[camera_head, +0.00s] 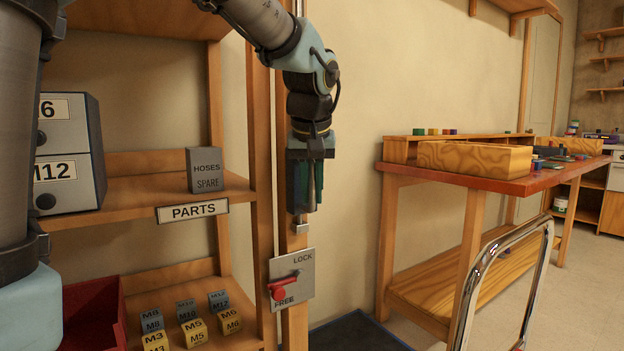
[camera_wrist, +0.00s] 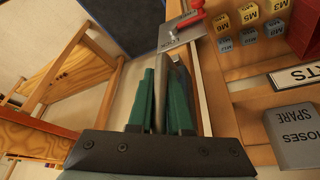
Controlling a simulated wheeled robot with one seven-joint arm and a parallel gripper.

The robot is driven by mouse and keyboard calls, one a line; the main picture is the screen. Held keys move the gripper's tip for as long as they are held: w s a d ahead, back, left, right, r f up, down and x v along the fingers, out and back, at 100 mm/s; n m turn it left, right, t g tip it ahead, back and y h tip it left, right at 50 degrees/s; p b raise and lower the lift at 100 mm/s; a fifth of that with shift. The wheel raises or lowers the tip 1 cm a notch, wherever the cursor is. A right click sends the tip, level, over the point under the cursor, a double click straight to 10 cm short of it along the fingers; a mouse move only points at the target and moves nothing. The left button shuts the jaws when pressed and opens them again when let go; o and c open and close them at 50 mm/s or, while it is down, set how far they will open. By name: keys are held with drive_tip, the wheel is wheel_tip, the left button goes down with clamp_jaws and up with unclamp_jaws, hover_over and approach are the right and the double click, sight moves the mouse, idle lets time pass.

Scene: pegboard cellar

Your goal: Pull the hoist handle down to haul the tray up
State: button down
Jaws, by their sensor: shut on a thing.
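My gripper (camera_head: 307,205) points down in front of a wooden post, its green fingers closed on a narrow grey metal piece, which looks like the hoist handle. Below the gripper, a grey plate (camera_head: 303,293) marked LOCK and FREE is fixed to the post. Its red lever (camera_head: 279,291) lies on the FREE side. The plate also shows at the top of the wrist view (camera_wrist: 180,33). I cannot make out the hoist tray in either view.
Shelves left of the post hold a grey HOSES SPARE box (camera_head: 205,170), a drawer cabinet (camera_head: 72,150), a red bin (camera_head: 95,312) and several marked blocks. A workbench (camera_head: 455,180) stands at right. A chrome rail (camera_head: 490,265) rises at front right.

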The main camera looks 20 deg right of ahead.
drive_tip(key=shift+a+f, duration=0.1)
drive_tip(key=shift+f, duration=0.6)
drive_tip(key=c, duration=0.8)
unclamp_jaws()
drive_tip(key=shift+a+f, duration=0.1)
drive_tip(key=shift+f, duration=0.05)
drive_tip(key=shift+c, duration=0.2)
drive_tip(key=p+v, duration=0.1)
drive_tip(key=v, duration=1)
drive_tip(key=shift+d+r+p, duration=0.3)
drive_tip(key=shift+p, duration=0.1)
drive_tip(key=shift+s, duration=0.2)
